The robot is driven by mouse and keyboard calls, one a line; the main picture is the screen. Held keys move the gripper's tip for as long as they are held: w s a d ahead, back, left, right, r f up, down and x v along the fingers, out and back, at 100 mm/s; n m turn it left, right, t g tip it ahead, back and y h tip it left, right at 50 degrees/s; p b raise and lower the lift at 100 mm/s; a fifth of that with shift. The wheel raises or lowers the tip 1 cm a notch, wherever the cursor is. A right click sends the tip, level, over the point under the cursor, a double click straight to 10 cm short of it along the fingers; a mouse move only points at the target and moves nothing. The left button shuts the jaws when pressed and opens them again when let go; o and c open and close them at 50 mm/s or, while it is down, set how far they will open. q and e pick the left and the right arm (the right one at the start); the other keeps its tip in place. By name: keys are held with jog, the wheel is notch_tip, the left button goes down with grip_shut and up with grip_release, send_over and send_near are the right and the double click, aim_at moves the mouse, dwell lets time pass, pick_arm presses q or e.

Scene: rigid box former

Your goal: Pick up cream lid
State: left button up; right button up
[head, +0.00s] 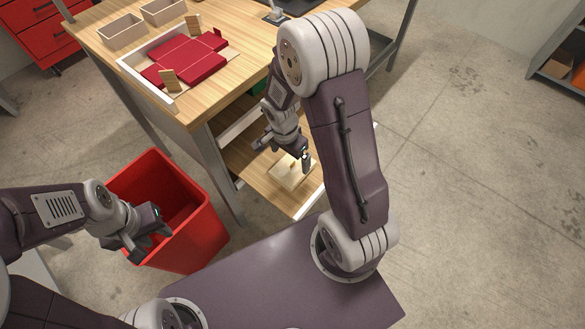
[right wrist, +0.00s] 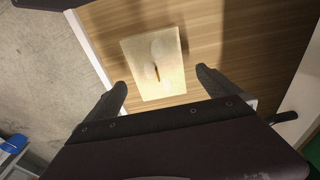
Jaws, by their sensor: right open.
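The cream lid (head: 291,171) is a flat, square cream board with a small upright tab in its middle. It lies on the wooden lower shelf (head: 262,180) of the workbench. In the right wrist view the lid (right wrist: 154,62) lies ahead of the fingertips, with its tab between their lines. My right gripper (head: 300,160) is above the lid, open and empty; in the wrist view its fingers (right wrist: 162,82) are spread wide, apart from the lid. My left gripper (head: 150,238) is over the red bin, away from the lid; its finger gap is unclear.
The red bin (head: 205,235) stands on the floor left of the shelf. The workbench top (head: 215,100) holds a white-edged tray with a flat red box blank (head: 185,60) and two open beige boxes (head: 122,32). A bench leg (head: 222,180) stands beside the shelf.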

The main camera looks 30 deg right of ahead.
aim_at(293, 163)
jog(key=f, duration=0.1)
jog(key=f+b, duration=0.1)
jog(key=f, duration=0.1)
jog(key=f+b, duration=0.1)
jog(key=shift+s+d+f, duration=0.15)
jog(key=shift+d+f, duration=0.15)
jog(key=shift+d, duration=0.1)
jog(key=shift+f, duration=0.3)
jog(key=shift+r, duration=0.15)
jog(key=c, duration=1.2)
jog(key=shift+r+p, duration=0.3)
jog(key=shift+r, duration=0.3)
notch_tip(293, 163, up, 3)
jog(key=shift+p, duration=0.75)
jog(key=s+d+r+p, duration=0.1)
jog(key=d+r, duration=0.1)
jog(key=d, duration=0.1)
jog(key=s+d+r+p, duration=0.1)
jog(key=s+d+r, duration=0.1)
jog(key=d, duration=0.2)
jog(key=s+d+r+p, duration=0.1)
jog(key=s+d+r, duration=0.1)
jog(key=d, duration=0.1)
jog(key=shift+s+d+r+p, duration=0.15)
jog(key=shift+d+r+p, duration=0.05)
jog(key=shift+r+p, duration=0.2)
